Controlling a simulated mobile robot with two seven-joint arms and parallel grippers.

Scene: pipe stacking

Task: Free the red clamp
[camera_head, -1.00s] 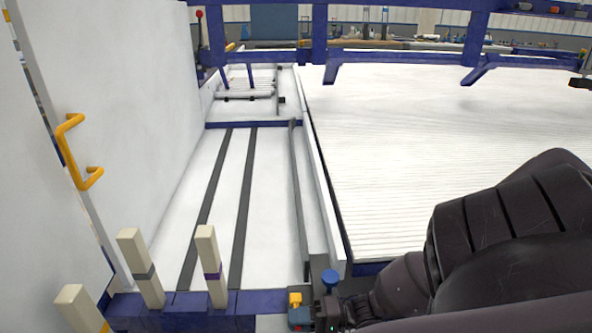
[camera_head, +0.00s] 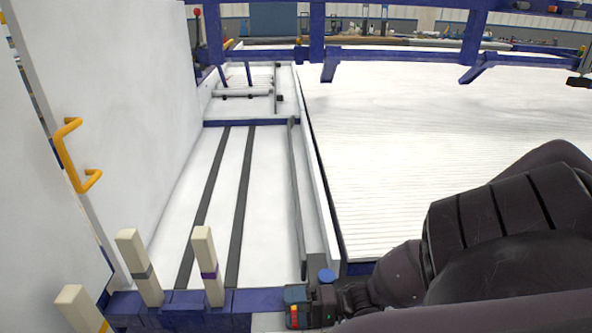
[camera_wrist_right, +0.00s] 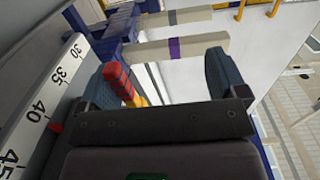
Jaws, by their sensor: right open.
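The red clamp (camera_head: 292,316) shows as a small red and yellow piece at the bottom of the head view, by the near end of the long rail. In the right wrist view its red ribbed handle (camera_wrist_right: 119,80) stands between my fingers, with a yellow part below it. It is close to the left finger in that view; I cannot tell if they touch. My right gripper (camera_wrist_right: 162,78) is open around it, with free space toward the other finger. In the head view the gripper (camera_head: 297,302) is partly hidden by its own wrist. My left gripper is out of view.
Pale posts (camera_head: 209,267) stand on a blue beam (camera_head: 185,310) left of the gripper. A scale (camera_wrist_right: 42,105) runs along the left of the wrist view. A white panel with a yellow handle (camera_head: 77,155) stands left.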

